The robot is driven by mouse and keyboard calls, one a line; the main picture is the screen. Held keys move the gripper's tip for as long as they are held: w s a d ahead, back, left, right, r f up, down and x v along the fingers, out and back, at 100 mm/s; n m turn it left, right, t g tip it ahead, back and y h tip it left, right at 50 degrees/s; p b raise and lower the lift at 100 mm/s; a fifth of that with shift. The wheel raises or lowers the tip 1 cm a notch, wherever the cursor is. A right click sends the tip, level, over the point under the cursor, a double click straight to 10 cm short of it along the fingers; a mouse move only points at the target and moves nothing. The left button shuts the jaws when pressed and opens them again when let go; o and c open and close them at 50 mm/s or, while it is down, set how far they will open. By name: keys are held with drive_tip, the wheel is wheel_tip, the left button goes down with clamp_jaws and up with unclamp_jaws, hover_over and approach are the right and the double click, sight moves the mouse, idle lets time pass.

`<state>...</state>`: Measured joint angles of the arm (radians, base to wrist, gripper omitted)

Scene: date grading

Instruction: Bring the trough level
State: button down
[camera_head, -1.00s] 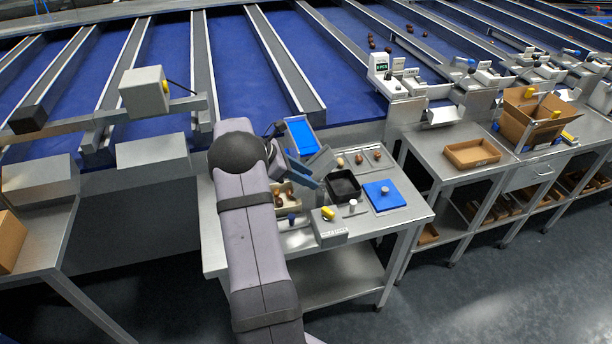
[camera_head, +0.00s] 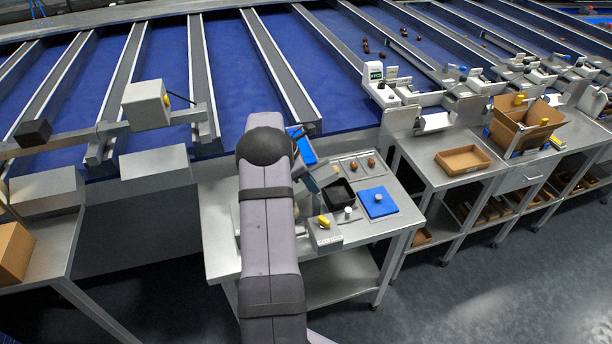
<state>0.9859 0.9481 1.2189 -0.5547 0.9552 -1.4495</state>
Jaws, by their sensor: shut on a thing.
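The trough (camera_head: 304,150), a small tray with a bright blue inside and a grey rim, shows just right of my arm's dark round joint, at the back of the near steel table. It looks tilted, and my arm hides its left part. My gripper (camera_head: 314,178) is just below it in the picture, mostly hidden behind my arm. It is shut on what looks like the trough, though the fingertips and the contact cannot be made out.
On the steel table (camera_head: 218,262) are a black open bin (camera_head: 338,203), a blue pad (camera_head: 388,208) with a grey knob, a box with a yellow knob (camera_head: 324,221) and a few dates (camera_head: 371,163). A cardboard tray (camera_head: 463,167) stands on the right-hand bench.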

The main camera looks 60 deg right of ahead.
drive_tip(key=shift+s+d+r+t+y+p, duration=0.45)
drive_tip(key=shift+s+d+t+y+p, duration=0.1)
drive_tip(key=shift+p, duration=0.3)
drive_tip(key=shift+s+d+f+t+y, duration=0.25)
drive_tip(key=shift+s+d+t+y, duration=0.45)
drive_tip(key=shift+t+y, duration=0.35)
drive_tip(key=c, duration=1.6)
unclamp_jaws()
drive_tip(key=shift+c, duration=0.2)
wheel_tip(320, 180, up, 7)
drive_tip(key=b, duration=0.3)
drive_tip(key=shift+w+a+r, duration=0.15)
drive_tip(key=shift+r, duration=0.05)
